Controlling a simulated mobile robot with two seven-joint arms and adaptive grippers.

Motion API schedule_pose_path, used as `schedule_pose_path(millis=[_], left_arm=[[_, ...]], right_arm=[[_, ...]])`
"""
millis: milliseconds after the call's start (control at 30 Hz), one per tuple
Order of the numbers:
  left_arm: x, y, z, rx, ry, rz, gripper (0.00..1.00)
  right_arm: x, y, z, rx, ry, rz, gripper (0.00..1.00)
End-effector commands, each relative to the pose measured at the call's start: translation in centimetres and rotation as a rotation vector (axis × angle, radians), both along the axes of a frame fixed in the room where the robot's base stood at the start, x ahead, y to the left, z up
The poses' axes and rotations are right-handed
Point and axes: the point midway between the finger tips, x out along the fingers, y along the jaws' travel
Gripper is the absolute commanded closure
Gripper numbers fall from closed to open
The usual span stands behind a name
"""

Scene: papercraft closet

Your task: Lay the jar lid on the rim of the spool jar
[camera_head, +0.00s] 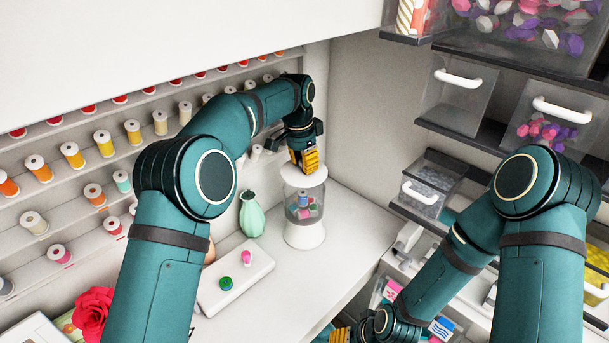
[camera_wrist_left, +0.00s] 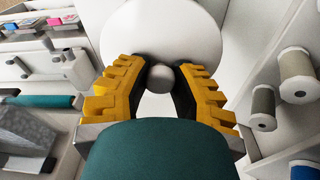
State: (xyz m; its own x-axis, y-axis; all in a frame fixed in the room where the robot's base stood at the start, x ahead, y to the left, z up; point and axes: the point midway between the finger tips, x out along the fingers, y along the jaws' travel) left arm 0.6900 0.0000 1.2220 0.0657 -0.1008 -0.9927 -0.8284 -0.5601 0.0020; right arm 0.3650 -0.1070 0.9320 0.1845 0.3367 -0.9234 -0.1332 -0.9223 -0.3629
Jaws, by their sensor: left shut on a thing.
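The jar lid (camera_head: 304,175) is a white disc with a small round knob. My left gripper (camera_head: 305,160) is shut on the lid's knob and stands over the spool jar. The lid also shows in the left wrist view (camera_wrist_left: 160,38), its knob between the yellow fingertips (camera_wrist_left: 160,78). The spool jar (camera_head: 304,212) is clear with a white base and holds several coloured spools. The lid is at the jar's top and hides the rim; I cannot tell whether they touch. My right gripper (camera_head: 341,335) shows only in part at the bottom edge.
A green vase (camera_head: 251,214) stands left of the jar. A white tray (camera_head: 218,292) with two small spools lies nearer. Thread racks (camera_head: 75,190) line the back wall. Clear drawers (camera_head: 455,95) stand at the right. The counter right of the jar (camera_head: 350,235) is free.

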Motion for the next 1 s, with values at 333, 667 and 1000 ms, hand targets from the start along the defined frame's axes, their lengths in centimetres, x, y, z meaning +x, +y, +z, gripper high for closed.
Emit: schedule_pose_path(millis=[333,667,1000], left_arm=[[-0.1,0.0,-3.7,0.001,0.002,0.000,1.00],[0.0,0.0,-4.1,0.000,0.000,-0.001,1.00],[0.0,0.0,-4.3,0.000,0.000,-0.001,0.48]], right_arm=[[0.0,0.0,0.1,0.000,0.000,0.000,0.46],[0.0,0.0,0.1,0.000,0.000,0.000,0.46],[0.0,0.0,0.0,0.000,0.000,0.000,0.46]])
